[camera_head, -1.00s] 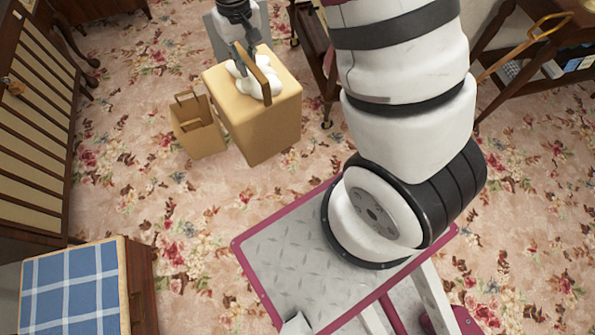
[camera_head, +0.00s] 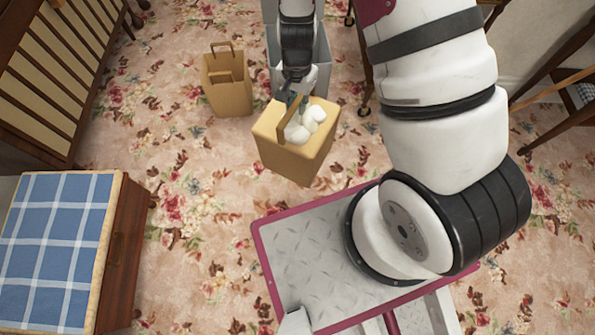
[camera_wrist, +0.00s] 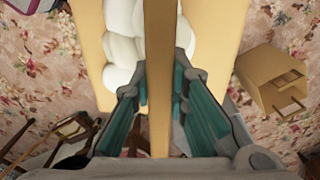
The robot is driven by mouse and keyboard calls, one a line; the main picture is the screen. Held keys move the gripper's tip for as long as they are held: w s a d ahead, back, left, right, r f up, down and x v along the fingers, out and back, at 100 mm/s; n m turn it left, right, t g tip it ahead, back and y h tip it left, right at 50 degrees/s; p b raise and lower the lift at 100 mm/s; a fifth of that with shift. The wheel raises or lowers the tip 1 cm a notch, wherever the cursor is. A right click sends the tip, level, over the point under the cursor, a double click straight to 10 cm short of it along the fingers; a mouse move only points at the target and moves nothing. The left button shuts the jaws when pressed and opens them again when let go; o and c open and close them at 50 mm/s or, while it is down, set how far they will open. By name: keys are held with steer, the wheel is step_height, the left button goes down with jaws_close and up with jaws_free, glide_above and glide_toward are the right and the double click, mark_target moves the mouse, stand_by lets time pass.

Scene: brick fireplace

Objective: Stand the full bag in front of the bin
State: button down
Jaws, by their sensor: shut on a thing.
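The full bag (camera_head: 290,158) is a tan paper bag with rounded white items showing at its open top. My gripper (camera_head: 299,98) is shut on the bag's handle, above the opening. In the wrist view the handle runs between the two teal-padded fingers (camera_wrist: 160,105), with white items (camera_wrist: 122,50) beside it. The bag looks nearly upright; I cannot tell whether its base touches the floor. The grey bin (camera_head: 322,72) stands behind the bag, partly hidden by my gripper and arm.
A smaller tan bag with handles (camera_head: 228,88) stands left of the bin; it also shows in the wrist view (camera_wrist: 272,80). A blue checked cushion on a wooden stand (camera_head: 60,250) is at lower left. Slatted wooden furniture (camera_head: 65,75) stands at upper left.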

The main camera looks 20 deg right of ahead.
steer(key=s+f+m+b, duration=0.3)
steer(key=f+m+b, duration=0.1)
steer(key=f, duration=0.4)
steer(key=s+f+m+b, duration=0.3)
steer(key=f+b, duration=0.3)
steer(key=f, duration=0.2)
steer(key=s+f+m+b, duration=0.3)
steer(key=f+m+b, duration=0.2)
steer(key=f, duration=0.4)
steer(key=shift+a+b, duration=0.25)
steer(key=shift+b, duration=0.2)
steer(key=w+d, duration=0.1)
steer(key=w, duration=0.4)
steer(key=w+d+f, duration=0.1)
steer(key=w, duration=0.4)
steer(key=w+d, duration=0.1)
steer(key=w, duration=0.4)
steer(key=shift+w+d+f, duration=0.2)
steer(key=shift+w+d, duration=0.05)
steer(key=shift+w, duration=0.1)
steer(key=shift+f+b, duration=1.1)
steer(key=shift+f, duration=0.75)
steer(key=c, duration=1.9)
jaws_free()
steer(key=shift+s, duration=0.1)
steer(key=o, duration=0.3)
steer(key=shift+o, duration=0.2)
